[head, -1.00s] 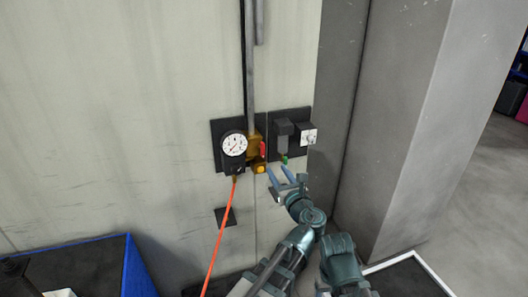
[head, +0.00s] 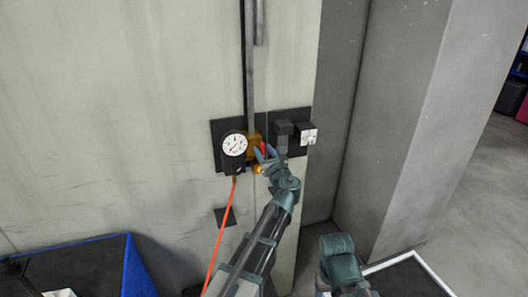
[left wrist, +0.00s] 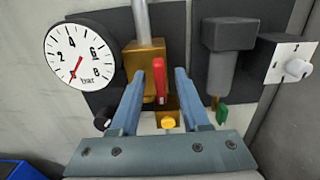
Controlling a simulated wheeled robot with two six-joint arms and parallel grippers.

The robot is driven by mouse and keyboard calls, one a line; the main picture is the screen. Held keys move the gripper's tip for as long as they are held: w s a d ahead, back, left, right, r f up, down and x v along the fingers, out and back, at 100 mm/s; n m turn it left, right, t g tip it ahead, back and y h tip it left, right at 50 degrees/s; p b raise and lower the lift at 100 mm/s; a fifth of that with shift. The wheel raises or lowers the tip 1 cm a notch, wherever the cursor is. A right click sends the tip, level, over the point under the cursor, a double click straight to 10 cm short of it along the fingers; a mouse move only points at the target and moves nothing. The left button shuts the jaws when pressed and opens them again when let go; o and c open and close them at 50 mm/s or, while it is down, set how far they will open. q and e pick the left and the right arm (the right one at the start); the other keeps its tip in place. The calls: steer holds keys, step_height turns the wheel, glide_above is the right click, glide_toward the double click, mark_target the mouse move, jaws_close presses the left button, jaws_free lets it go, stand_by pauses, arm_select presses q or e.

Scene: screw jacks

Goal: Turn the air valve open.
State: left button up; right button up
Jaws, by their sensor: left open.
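The air valve is a brass block (left wrist: 136,62) on the wall with a red lever (left wrist: 160,80) that points up and down; the lever also shows in the head view (head: 263,148). My left gripper (left wrist: 168,72) is open, with one finger on each side of the red lever. In the head view, my left gripper (head: 265,153) covers part of the valve. I cannot tell whether a finger touches the lever. A round gauge (left wrist: 80,55), marked bar, is left of the valve, its needle pointing low left. My right gripper is not in view.
A yellow button (left wrist: 168,122) sits below the lever. A grey filter (left wrist: 222,70) with a green tap (left wrist: 222,113) and a white panel with a knob (left wrist: 298,68) are to the right. An orange hose (head: 220,238) hangs below the gauge.

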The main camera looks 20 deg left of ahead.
arm_select(q)
jaws_close()
steer(key=shift+n, duration=0.3)
stand_by(0.3)
steer(key=n, duration=0.3)
steer(key=shift+s+a+n, duration=0.1)
steer(key=shift+n, duration=0.3)
steer(key=n, duration=0.4)
steer(key=shift+f+n, duration=0.1)
steer(key=shift+n, duration=0.2)
steer(key=n, duration=0.4)
steer(key=shift+s+a+f+n, duration=0.1)
steer(key=shift+n, duration=0.2)
steer(key=shift+f+n+b, duration=0.1)
steer(key=shift+n+b, duration=0.2)
steer(key=shift+n, duration=1.8)
